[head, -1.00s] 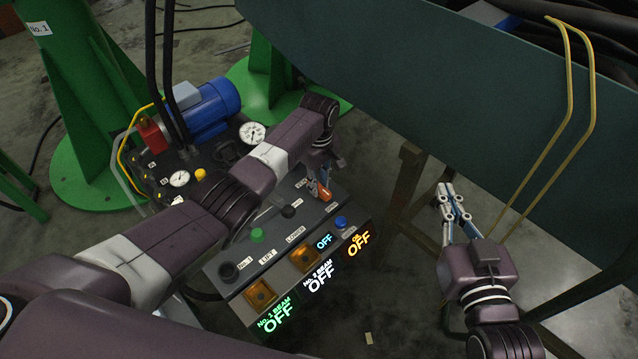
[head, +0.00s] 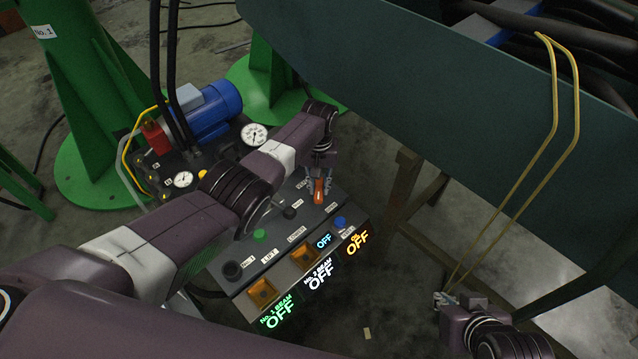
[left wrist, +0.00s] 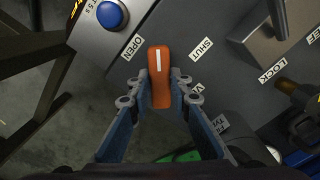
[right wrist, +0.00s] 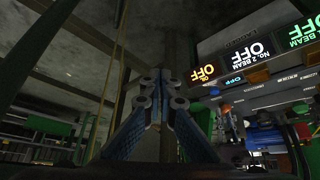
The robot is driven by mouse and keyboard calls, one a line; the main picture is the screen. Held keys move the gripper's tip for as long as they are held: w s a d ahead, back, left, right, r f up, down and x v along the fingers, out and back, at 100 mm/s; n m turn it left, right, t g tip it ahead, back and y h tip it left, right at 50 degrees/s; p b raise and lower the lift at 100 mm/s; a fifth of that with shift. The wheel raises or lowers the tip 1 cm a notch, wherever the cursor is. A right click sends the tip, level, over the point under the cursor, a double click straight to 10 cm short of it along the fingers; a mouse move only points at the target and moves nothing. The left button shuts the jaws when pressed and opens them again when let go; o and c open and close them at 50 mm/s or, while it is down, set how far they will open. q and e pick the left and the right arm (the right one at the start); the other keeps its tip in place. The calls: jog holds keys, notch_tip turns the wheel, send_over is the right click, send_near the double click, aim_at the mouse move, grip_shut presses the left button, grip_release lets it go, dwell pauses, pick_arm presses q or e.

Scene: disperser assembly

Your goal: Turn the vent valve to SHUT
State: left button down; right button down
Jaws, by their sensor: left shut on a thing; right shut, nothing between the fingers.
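The vent valve's orange handle (head: 319,191) stands on the sloped top of the control box. In the left wrist view the handle (left wrist: 159,82) has a white line pointing up the picture, between the OPEN label (left wrist: 133,47) and the SHUT label (left wrist: 201,49). My left gripper (left wrist: 159,88) is shut on it, one finger along each side. In the head view my left gripper (head: 319,178) reaches the handle from above.
A blue button (head: 341,222) sits near the handle, with black and green buttons and lit OFF displays (head: 320,276) on the box. The hydraulic unit with a blue motor (head: 209,110) stands behind.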

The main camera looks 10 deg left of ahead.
aim_at(319, 187)
pick_arm(q)
jog(key=shift+m, duration=1)
jog(key=m, duration=0.2)
jog(key=shift+m, duration=2.3)
pick_arm(e)
jog(key=shift+g, duration=0.9)
jog(key=shift+s+d+f, duration=0.2)
jog(key=shift+s, duration=0.4)
jog(key=shift+s+d+f, duration=0.15)
jog(key=shift+s+f, duration=0.05)
jog(key=shift+s, duration=0.45)
jog(key=shift+s+d+f, duration=0.2)
jog(key=shift+s, duration=0.4)
pick_arm(q)
jog(key=c, duration=1.8)
grip_release()
jog(key=shift+o, duration=0.2)
pick_arm(e)
jog(key=shift+s, duration=0.1)
pick_arm(q)
jog(key=shift+r, duration=0.1)
notch_tip(319, 187, up, 12)
